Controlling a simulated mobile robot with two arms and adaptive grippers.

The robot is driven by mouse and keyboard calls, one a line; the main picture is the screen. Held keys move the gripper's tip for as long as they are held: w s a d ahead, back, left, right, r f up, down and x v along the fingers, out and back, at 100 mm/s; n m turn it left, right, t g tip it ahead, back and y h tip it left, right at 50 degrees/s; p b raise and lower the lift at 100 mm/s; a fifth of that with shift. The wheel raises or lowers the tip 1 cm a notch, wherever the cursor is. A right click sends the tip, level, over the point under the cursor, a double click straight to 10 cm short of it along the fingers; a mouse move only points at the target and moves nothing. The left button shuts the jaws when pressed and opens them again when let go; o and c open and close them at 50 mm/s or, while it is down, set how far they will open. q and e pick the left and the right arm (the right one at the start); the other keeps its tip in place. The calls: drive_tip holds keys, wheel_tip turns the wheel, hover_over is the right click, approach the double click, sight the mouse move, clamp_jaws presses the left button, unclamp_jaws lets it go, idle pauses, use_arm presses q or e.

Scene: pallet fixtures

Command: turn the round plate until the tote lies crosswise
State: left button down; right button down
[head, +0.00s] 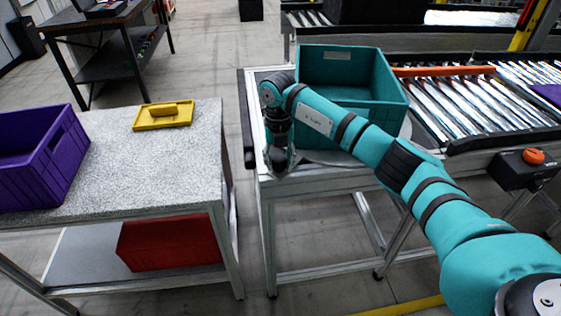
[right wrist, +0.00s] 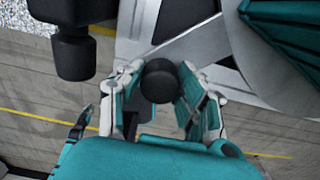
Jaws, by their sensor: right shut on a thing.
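The teal tote (head: 388,82) stands upright and open on the round plate (head: 335,158), a grey disc on the metal-framed stand. My right arm crosses in front of the tote and hides part of it. My right gripper (head: 281,160) is low at the stand's near left corner, left of the tote. In the right wrist view its fingers (right wrist: 157,92) are shut around a round black knob (right wrist: 160,80). That view also shows the plate's grey edge (right wrist: 258,80) and a corner of the tote (right wrist: 290,30) at upper right. My left gripper is out of view.
A speckled table (head: 150,180) at left bears a purple crate (head: 60,165) and a yellow tray (head: 163,115); a red crate (head: 170,243) is below. A roller conveyor (head: 470,105) with an orange bar (head: 443,71) adjoins the stand at right. A narrow floor gap separates table and stand.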

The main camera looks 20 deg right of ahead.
drive_tip(key=shift+w+r, duration=0.25)
drive_tip(key=c, duration=1.3)
unclamp_jaws()
drive_tip(key=shift+a, duration=0.1)
drive_tip(key=o, duration=0.4)
drive_tip(key=shift+w+a+f, duration=0.1)
drive_tip(key=shift+w+f, duration=0.1)
drive_tip(key=shift+o, duration=0.2)
drive_tip(key=shift+s+r, duration=0.15)
drive_tip(key=shift+r, duration=0.1)
wheel_tip(320, 180, up, 12)
drive_tip(key=shift+f, duration=0.2)
